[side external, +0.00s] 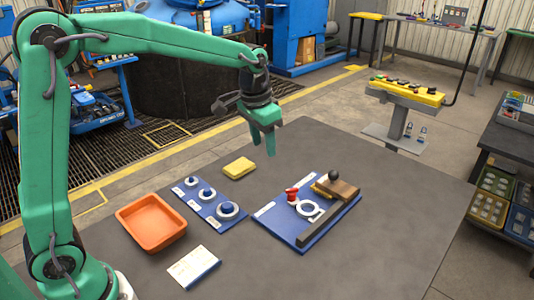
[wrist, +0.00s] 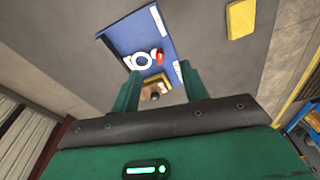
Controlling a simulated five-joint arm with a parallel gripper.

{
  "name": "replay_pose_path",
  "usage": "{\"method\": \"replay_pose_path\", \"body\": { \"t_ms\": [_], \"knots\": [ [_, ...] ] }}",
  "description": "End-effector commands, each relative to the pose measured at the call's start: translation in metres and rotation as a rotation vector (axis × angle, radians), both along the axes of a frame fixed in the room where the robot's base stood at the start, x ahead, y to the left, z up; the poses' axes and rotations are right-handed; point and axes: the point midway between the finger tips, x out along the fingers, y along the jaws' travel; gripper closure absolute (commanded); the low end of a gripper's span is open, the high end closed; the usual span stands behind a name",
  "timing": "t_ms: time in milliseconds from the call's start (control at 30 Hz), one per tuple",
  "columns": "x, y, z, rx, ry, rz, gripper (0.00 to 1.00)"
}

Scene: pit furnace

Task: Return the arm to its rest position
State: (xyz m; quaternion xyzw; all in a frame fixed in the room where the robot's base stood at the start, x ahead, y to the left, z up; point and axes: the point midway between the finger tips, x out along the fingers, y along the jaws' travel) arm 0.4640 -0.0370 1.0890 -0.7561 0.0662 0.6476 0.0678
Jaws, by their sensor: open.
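My green arm reaches over the dark table (side external: 340,270) from the left in the side external view. My gripper (side external: 263,142) hangs above the table, pointing down, behind the blue board and right of the yellow block. It is open and empty. In the wrist view, the two green fingers of my gripper (wrist: 160,88) stand apart. Between and beyond them is the blue board (wrist: 125,28) with a white ring, a red knob and a wooden block with a dark ball. Nothing touches the fingers.
The blue board (side external: 268,211) lies right of centre. A smaller blue board (side external: 228,223) with several ringed pegs, an orange tray (side external: 151,224), a yellow block (side external: 239,168) and a white card (side external: 194,266) lie left of it. A yellow control box (side external: 407,91) stands behind. The table's front is clear.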

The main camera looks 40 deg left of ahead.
Motion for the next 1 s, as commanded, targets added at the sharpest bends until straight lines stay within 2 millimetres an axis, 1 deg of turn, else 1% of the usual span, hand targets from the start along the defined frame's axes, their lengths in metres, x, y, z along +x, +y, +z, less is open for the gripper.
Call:
{"method": "replay_pose_path", "body": {
  "t_ms": [33,200,500,767,1000],
  "knots": [
    [-0.010,0.003,0.009,-0.002,-0.016,0.008,0.55],
    [-0.042,0.009,0.028,-0.008,-0.061,0.032,0.55],
    [-0.099,0.020,0.049,-0.019,-0.137,0.075,0.55],
    [-0.150,0.027,0.054,-0.028,-0.204,0.112,0.55],
    [-0.194,0.033,0.048,-0.037,-0.266,0.146,0.55]
  ]
}}
